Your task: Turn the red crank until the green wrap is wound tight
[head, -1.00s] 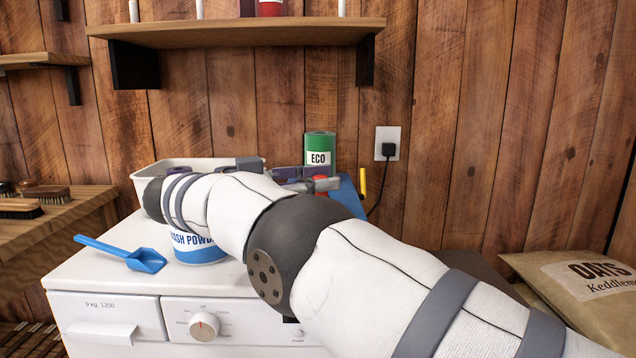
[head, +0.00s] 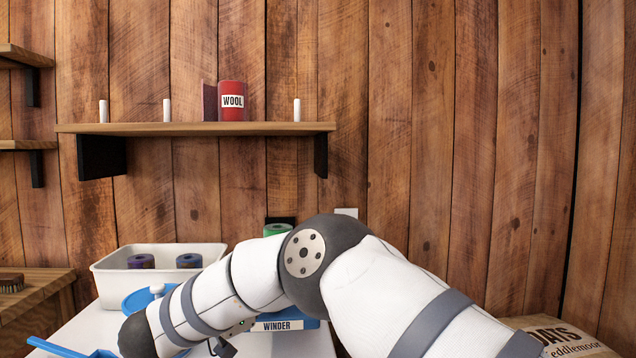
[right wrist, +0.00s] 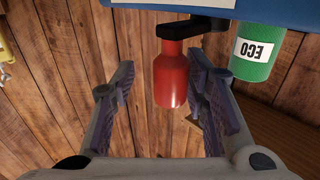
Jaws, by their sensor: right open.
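In the right wrist view the red crank grip (right wrist: 171,82) hangs from a black crank arm (right wrist: 195,27) beside the blue winder (right wrist: 285,12). My right gripper (right wrist: 161,68) is open, with its fingers on either side of the red grip and a visible gap to the left finger. A green roll labelled ECO (right wrist: 259,52) stands to the right. In the head view the green roll's top (head: 278,230) shows above my right arm. The winder's label (head: 277,325) shows below the arm. The arm hides the crank there. My left gripper is not in view.
A blue scoop (head: 66,349) lies in front. A shelf (head: 200,128) with a red WOOL roll (head: 232,100) is above. An oats sack (head: 560,338) is at right.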

